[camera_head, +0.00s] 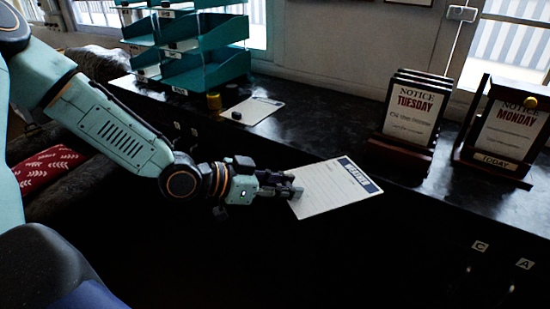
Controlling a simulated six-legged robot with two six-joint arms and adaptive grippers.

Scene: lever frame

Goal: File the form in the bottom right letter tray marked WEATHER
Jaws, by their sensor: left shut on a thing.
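The form (335,192) is a white sheet with a dark title band along its right end. My left gripper (288,187) is shut on the form's left edge and holds it tilted in front of the dark counter's front edge. The teal letter trays (205,70) stand in a stack of two columns at the back left of the counter. Small white labels show on their fronts, too small to read. The bottom right tray (207,76) is at the stack's lower right. My right gripper is out of view.
The dark counter (310,125) has free room in its middle. TUESDAY notices (410,115) and a MONDAY notice (508,133) stand at the right.

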